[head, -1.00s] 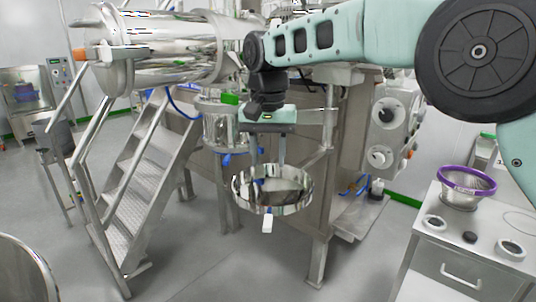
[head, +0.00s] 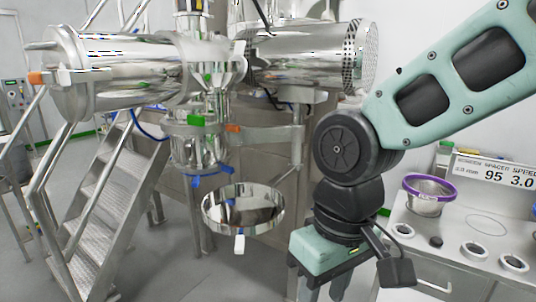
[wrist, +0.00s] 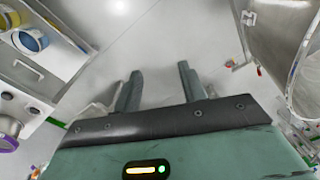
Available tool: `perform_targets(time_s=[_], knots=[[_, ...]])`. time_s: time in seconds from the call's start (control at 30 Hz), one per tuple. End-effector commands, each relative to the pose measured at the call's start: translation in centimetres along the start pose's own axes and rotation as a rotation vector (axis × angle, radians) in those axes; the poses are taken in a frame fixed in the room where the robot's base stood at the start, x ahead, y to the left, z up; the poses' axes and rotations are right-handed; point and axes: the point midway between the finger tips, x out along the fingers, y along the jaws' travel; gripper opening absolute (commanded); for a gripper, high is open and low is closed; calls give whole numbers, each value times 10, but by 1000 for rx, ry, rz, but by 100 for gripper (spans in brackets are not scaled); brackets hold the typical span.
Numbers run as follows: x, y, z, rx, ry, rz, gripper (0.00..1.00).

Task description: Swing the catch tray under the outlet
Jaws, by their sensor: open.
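The catch tray (head: 264,226) is a round, shallow, shiny steel pan with a white-tipped handle (head: 239,243) at its front, in the middle of the head view. The outlet (head: 199,150) is a steel and clear vessel with blue clamps at its lower end. It hangs above and to the left of the tray, so the tray looks offset to the right of it. My gripper (head: 325,290) points down to the right of the tray, apart from it. In the wrist view my gripper (wrist: 160,86) is open, with nothing between its fingers but floor behind.
Metal stairs with rails (head: 110,200) stand on the left. A steel bench (head: 425,235) on the right holds a purple-rimmed sieve (head: 428,194) and several small rings. A support arm (head: 265,137) and frame leg stand behind the tray. Floor in front of the tray is clear.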

Motion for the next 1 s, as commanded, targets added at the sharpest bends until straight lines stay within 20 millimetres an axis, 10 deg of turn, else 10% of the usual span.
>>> perform_targets(time_s=[0.27,0.4,0.47,0.67,1.0], knots=[[31,19,90,-99,3,44,39],[35,21,100,-111,3,49,0],[35,21,98,-95,2,43,0],[36,18,44,289,-22,-84,0],[46,83,-138,1526,-226,-529,0]])
